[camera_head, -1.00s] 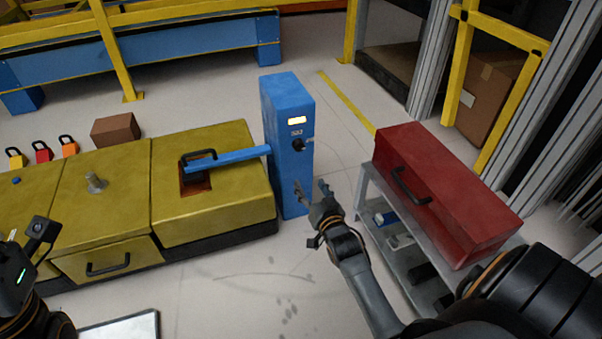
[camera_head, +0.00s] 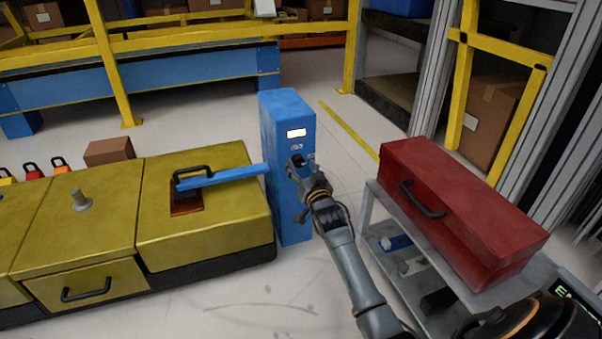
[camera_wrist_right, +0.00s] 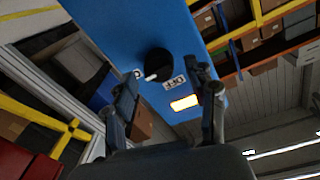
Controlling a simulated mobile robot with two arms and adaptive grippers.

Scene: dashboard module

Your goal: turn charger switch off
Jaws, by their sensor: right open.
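The blue charger post (camera_head: 285,130) stands upright in the middle of the head view, with a lit orange-white display (camera_head: 296,133) and a small label below it. Its black round switch (camera_wrist_right: 157,63) with a pale pointer shows in the right wrist view, next to the label (camera_wrist_right: 174,83). I cannot read the label surely. My right gripper (camera_head: 305,171) is at the post's front face, open and empty. In the wrist view its fingers lie either side of the switch's area, nearer the camera; I cannot tell whether they touch it. My left gripper is out of view.
A yellow cabinet (camera_head: 225,225) with a blue bar (camera_head: 225,177) across its top stands left of the post. A red toolbox (camera_head: 470,215) sits on a grey cart (camera_head: 372,215) at the right, close to my right arm. Floor is clear in front.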

